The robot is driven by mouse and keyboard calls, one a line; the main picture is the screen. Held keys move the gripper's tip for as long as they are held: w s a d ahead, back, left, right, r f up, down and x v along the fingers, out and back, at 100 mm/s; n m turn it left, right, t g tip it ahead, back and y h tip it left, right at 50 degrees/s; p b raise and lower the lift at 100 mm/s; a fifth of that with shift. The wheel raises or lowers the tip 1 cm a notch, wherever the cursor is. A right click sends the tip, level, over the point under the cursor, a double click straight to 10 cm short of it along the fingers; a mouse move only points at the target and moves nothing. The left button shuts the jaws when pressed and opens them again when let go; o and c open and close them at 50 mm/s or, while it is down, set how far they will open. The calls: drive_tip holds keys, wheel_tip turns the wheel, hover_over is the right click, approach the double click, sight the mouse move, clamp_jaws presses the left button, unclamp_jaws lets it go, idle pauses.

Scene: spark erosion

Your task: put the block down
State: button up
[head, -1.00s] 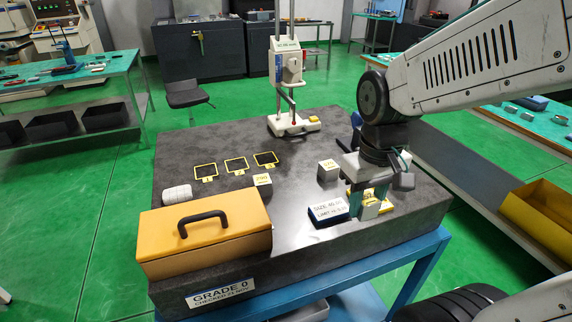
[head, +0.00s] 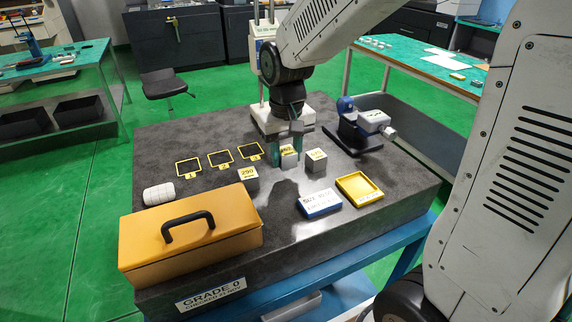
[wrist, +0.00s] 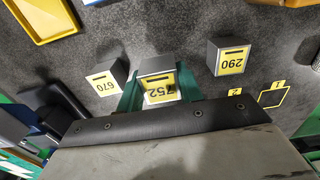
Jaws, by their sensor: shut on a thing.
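My gripper (head: 288,148) is shut on a grey metal block (head: 289,161) with a yellow label. In the wrist view the held block (wrist: 156,66) sits between the green fingers, and its label reads 752. It is at or just above the dark granite plate (head: 190,144); I cannot tell whether it touches. A block labelled 290 (head: 249,181) stands to its left and a block labelled 670 (wrist: 104,77) to its right in the head view. Three yellow-outlined squares, 1 (head: 188,168), 2 (head: 220,159) and 3 (head: 250,151), lie left of the gripper.
An orange case (head: 190,240) fills the front left. A white roll (head: 159,194) lies behind it. A micrometer stand (head: 358,130) and a gauge stand base (head: 268,119) stand behind.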

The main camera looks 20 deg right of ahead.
sight(286, 166)
drive_tip(key=shift+f, duration=1.75)
drive_tip(key=shift+f, duration=0.15)
drive_tip(key=o, duration=1.2)
drive_tip(key=shift+c, duration=0.2)
wheel_tip(286, 166, up, 12)
drive_tip(key=shift+r, duration=0.1)
drive_tip(key=shift+s+d+r, duration=0.1)
drive_tip(key=shift+s+r, duration=0.1)
drive_tip(key=shift+s, duration=0.1)
drive_tip(key=s+d+t, duration=0.1)
drive_tip(key=s+d, duration=0.2)
drive_tip(key=s, duration=1.8)
drive_tip(key=shift+s, duration=0.2)
